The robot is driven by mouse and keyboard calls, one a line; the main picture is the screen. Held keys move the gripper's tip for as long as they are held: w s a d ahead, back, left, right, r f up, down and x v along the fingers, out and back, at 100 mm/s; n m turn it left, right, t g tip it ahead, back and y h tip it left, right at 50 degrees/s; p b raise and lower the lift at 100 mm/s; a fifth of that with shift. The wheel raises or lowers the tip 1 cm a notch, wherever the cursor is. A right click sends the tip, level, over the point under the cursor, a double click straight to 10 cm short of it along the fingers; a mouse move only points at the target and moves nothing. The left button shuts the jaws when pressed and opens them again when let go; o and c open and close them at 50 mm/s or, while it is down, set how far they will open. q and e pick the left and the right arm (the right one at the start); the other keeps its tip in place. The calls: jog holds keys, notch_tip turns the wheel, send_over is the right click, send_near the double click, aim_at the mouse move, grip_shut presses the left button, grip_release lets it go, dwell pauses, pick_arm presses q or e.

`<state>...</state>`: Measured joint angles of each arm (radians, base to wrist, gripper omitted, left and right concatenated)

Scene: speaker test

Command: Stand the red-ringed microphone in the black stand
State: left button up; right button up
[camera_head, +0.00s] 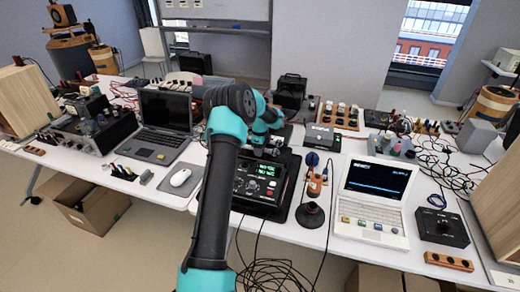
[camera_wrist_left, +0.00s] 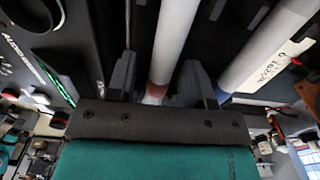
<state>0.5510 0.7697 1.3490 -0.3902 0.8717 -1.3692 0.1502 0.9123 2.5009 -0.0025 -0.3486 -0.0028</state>
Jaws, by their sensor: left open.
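In the left wrist view, the red-ringed microphone (camera_wrist_left: 172,40) is a pale cylinder with a red band near its lower end. It runs between the two fingers of my open left gripper (camera_wrist_left: 158,72). I cannot tell whether either finger touches it. A second pale cylinder with a blue band, the blue-ringed microphone (camera_wrist_left: 258,52), lies to the right of the fingers. In the head view my left arm reaches over the table and largely hides its gripper and the microphones. A black stand (camera_head: 310,214) with a round base is upright on the table, right of my arm. My right gripper is not seen.
A black device with green digits (camera_head: 258,181) sits beside my left arm. A white laptop (camera_head: 373,204) is right of the stand, a dark laptop (camera_head: 162,127) and white mouse (camera_head: 180,178) are left. Loose black cables (camera_head: 275,272) hang at the front edge. The back is crowded.

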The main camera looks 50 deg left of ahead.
pick_arm(q)
jog(key=shift+r, duration=0.1)
notch_tip(320, 180, up, 17)
jog(key=shift+w, duration=0.2)
dwell(0.5)
dwell(0.5)
